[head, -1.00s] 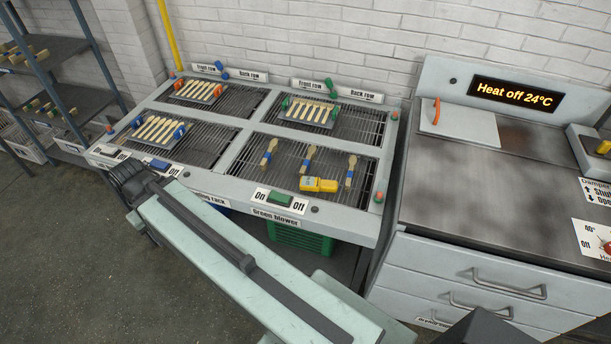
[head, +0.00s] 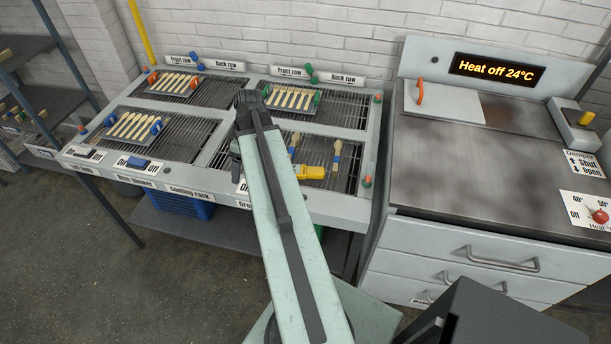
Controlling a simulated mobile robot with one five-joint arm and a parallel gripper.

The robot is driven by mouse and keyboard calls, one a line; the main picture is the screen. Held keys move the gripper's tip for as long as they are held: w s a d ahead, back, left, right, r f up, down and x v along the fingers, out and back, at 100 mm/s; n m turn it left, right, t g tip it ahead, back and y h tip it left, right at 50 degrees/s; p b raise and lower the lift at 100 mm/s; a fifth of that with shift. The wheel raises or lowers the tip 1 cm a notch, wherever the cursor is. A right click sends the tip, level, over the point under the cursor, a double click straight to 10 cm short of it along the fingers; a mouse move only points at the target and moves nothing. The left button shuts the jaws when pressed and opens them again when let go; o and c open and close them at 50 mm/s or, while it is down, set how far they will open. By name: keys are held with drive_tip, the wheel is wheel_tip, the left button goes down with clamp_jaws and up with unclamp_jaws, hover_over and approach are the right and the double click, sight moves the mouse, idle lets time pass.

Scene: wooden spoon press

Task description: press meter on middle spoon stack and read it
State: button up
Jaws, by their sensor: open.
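The yellow meter (head: 312,172) lies on the front right rack, just below two wooden spoon stacks. The middle spoon stack (head: 293,147) stands beside my arm, and the right spoon stack (head: 337,155) is further right. The left stack is hidden behind my arm. My arm reaches up across the rack unit. My gripper (head: 236,160) shows only as a dark part at the arm's left edge, left of the meter and apart from it. It is open, mostly hidden by the arm, and I see nothing in it.
Trays of spoons lie on the back left (head: 176,83), front left (head: 134,127) and back right (head: 292,98) racks. The drying cabinet (head: 470,150) stands at right, its display (head: 497,69) reading "Heat off 24°C". Blue crate (head: 178,200) sits below. Floor at left is clear.

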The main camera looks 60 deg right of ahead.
drive_tip(key=shift+n+t, duration=0.6)
drive_tip(key=shift+t, duration=0.1)
drive_tip(key=s+d, duration=0.3)
drive_tip(key=d, duration=0.1)
drive_tip(key=s+d, duration=0.3)
drive_tip(key=d, duration=0.1)
drive_tip(key=s+d+f+b, duration=0.1)
drive_tip(key=s+d, duration=0.2)
drive_tip(key=shift+s+d, duration=0.1)
drive_tip(key=shift+d, duration=0.3)
drive_tip(key=n+t, duration=0.1)
approach(306, 169)
drive_tip(key=shift+d+x, duration=0.2)
drive_tip(key=shift+x, duration=0.8)
drive_tip(key=b+x, duration=0.8)
drive_tip(key=shift+a+f, duration=0.15)
drive_tip(key=shift+a, duration=0.1)
drive_tip(key=shift+r, duration=0.2)
clamp_jaws()
wheel_tip(306, 169, up, 10)
drive_tip(key=p, duration=1)
drive_tip(key=shift+r+p, duration=0.2)
drive_tip(key=shift+p, duration=0.2)
